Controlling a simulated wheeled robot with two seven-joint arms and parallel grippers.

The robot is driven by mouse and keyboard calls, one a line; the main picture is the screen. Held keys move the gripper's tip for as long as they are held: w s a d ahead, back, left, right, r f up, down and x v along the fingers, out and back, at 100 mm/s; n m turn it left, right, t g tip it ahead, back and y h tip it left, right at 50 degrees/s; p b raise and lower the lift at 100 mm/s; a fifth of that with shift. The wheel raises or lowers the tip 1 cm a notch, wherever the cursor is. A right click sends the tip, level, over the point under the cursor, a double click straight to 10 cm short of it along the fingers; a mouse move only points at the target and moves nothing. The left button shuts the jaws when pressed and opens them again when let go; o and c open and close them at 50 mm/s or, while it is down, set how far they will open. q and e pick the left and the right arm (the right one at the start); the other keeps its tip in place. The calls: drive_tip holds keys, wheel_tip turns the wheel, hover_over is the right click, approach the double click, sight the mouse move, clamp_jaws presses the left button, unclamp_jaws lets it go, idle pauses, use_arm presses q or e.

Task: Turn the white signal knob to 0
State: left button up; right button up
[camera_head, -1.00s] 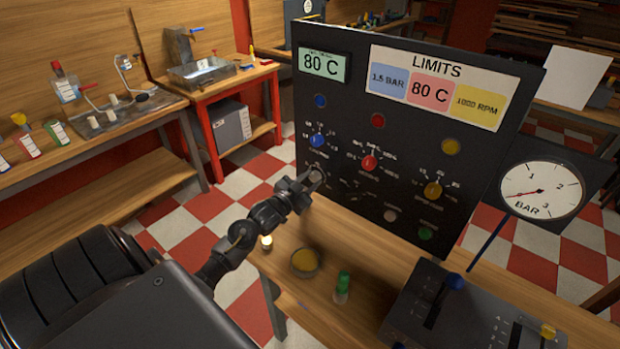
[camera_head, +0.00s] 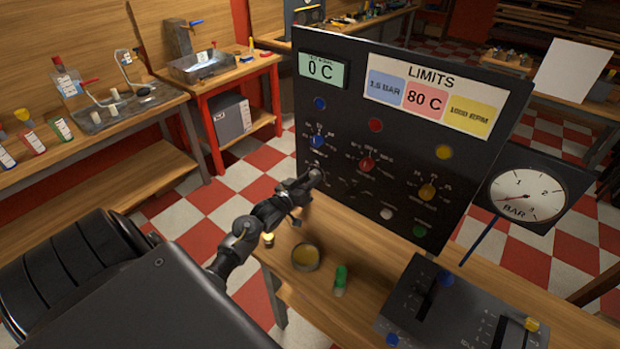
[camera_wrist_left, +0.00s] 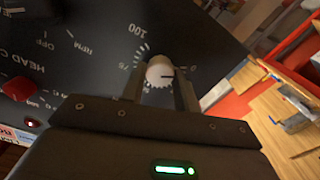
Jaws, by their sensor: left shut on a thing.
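The white signal knob (camera_wrist_left: 157,75) is a small round knob low on the left of the black panel (camera_head: 345,215). In the left wrist view it sits between the two fingers of my left gripper (camera_wrist_left: 160,88), which is shut on it. Its dark pointer line points right in that view. A scale with 100 printed on it curves above and left of the knob. In the head view my left gripper (camera_head: 312,181) covers most of the knob. The panel's green display (camera_head: 322,70) reads 0 C. My right gripper is out of view.
A limits card (camera_head: 432,95) and blue, red and yellow knobs are on the panel. A BAR gauge (camera_head: 527,192) stands at right.

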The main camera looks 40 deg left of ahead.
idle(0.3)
use_arm(q)
drive_tip(key=o, duration=1)
drive_tip(key=shift+c, duration=0.2)
drive_tip(key=s+b, duration=0.2)
drive_tip(key=s, duration=0.8)
drive_tip(key=shift+s+b, duration=0.4)
drive_tip(key=shift+d, duration=0.15)
